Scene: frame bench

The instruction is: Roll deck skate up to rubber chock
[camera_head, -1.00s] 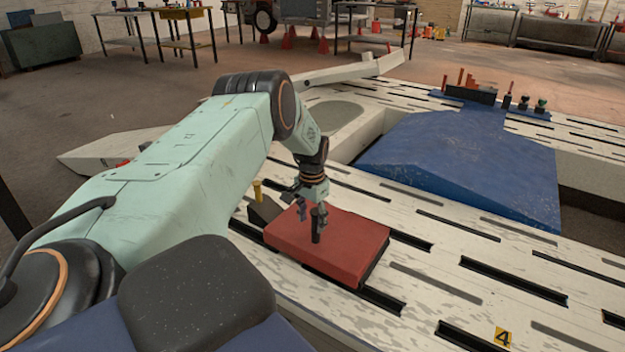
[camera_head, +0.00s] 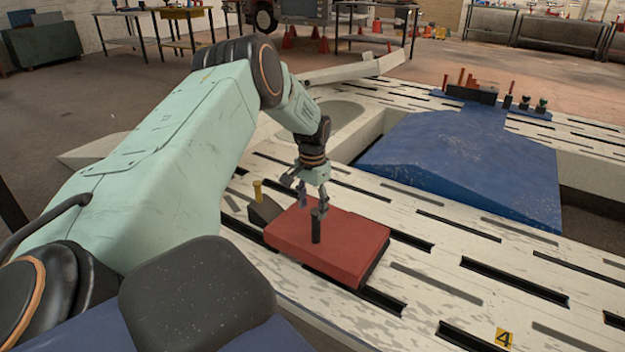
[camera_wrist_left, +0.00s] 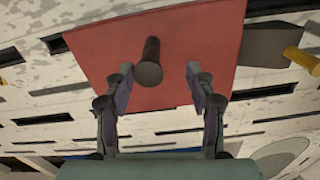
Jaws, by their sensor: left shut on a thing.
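The deck skate is a flat red block (camera_head: 345,250) with an upright black post (camera_head: 316,228), lying on the pale slotted bench. The rubber chock is a dark grey wedge (camera_head: 262,212) with a yellow peg, at the skate's left corner. In the left wrist view the chock (camera_wrist_left: 268,45) borders the red skate (camera_wrist_left: 210,35); I cannot tell if they touch. My left gripper (camera_head: 312,200) is at the top of the black post and shut on it. In the wrist view its fingers (camera_wrist_left: 160,82) stand either side of the post (camera_wrist_left: 150,62). My right gripper is out of view.
A blue sloped cover (camera_head: 465,165) lies beyond the skate to the right. Small tools stand on a blue strip (camera_head: 520,110) behind it.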

